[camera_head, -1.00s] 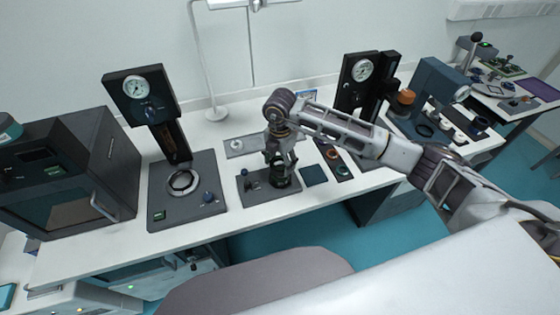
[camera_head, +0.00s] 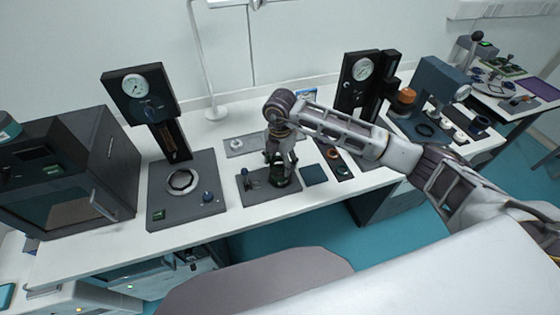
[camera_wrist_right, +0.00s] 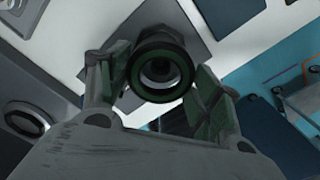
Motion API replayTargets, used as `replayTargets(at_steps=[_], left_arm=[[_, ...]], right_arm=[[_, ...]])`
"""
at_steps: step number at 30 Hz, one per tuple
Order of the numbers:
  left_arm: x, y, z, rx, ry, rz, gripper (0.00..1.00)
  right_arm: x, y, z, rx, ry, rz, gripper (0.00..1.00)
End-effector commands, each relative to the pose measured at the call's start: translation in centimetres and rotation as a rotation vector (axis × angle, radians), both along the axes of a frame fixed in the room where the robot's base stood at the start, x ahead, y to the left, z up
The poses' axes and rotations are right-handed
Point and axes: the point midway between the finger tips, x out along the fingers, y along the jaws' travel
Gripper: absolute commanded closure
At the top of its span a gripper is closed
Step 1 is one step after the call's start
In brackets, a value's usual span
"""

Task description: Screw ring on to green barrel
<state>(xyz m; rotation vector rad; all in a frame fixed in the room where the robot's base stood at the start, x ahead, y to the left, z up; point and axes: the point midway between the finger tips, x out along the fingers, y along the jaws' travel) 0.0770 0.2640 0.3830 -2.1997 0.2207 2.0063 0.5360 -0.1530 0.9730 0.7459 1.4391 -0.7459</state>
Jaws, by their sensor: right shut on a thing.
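The green barrel (camera_wrist_right: 141,75) stands on a dark fixture plate in the middle of the bench and faces my right wrist camera end-on. A dark ring (camera_wrist_right: 162,62) sits at its near end, around a hollow centre with a pale inner rim. My right gripper (camera_head: 279,176) is over the fixture, with its fingers (camera_wrist_right: 160,85) on both sides of the ring and barrel, shut on the ring. The threads and the seam between ring and barrel are hidden. My left gripper is in neither view.
The fixture plate (camera_head: 255,198) carries a small clamp to the left. A gauge press (camera_head: 140,90) stands left, beside a dark oven box (camera_head: 75,185). Another gauge stand (camera_head: 360,72) is at back right. A dark blue pad (camera_head: 314,174) lies just right of the gripper.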

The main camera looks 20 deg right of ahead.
Motion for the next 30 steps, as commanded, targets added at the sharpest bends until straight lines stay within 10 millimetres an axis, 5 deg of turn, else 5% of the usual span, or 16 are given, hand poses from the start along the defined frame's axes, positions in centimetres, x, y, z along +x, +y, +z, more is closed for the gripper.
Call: replayTargets(at_steps=[30], left_arm=[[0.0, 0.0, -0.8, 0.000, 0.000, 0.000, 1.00]], right_arm=[[0.0, 0.0, -1.1, 0.000, 0.000, 0.000, 0.56]])
